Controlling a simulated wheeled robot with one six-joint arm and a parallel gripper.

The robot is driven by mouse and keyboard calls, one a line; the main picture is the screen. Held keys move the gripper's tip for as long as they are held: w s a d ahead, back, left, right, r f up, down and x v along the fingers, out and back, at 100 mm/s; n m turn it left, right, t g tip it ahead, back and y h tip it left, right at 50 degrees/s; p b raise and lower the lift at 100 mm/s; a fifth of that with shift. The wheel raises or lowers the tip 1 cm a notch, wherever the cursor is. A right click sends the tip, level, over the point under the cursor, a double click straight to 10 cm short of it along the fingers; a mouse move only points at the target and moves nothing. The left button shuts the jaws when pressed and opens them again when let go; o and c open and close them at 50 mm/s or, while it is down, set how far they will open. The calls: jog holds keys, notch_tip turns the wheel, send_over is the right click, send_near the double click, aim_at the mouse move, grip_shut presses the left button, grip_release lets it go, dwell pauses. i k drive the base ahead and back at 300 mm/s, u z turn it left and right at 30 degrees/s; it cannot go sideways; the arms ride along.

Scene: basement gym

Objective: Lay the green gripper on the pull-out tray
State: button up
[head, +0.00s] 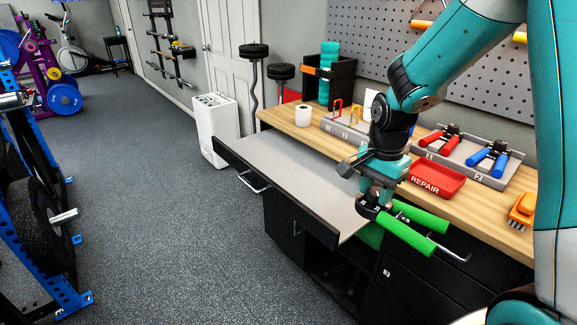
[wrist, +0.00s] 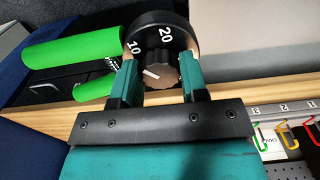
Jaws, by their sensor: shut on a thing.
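The green gripper (head: 408,236) is a hand exerciser with two green handles and a black numbered dial. My gripper (head: 373,196) is shut on its dial end, and the wrist view shows my fingers (wrist: 160,76) on both sides of the knob. The green handles (wrist: 72,48) stick out to the right in the head view, past the tray's right edge. The pull-out tray (head: 300,181) is a grey board with a black front and a metal handle, slid out from the bench. Its visible top is bare, and my gripper is near its right end. The height gap is unclear.
The wooden bench top (head: 300,132) behind carries a red REPAIR tray (head: 437,180), red pliers-like grippers (head: 440,140), blue ones (head: 488,158), a white roll (head: 303,116) and an orange brush (head: 522,209). A blue rack (head: 50,220) stands left. The floor between is clear.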

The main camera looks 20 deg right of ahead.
aim_at(314, 174)
jog(key=i, duration=1.25)
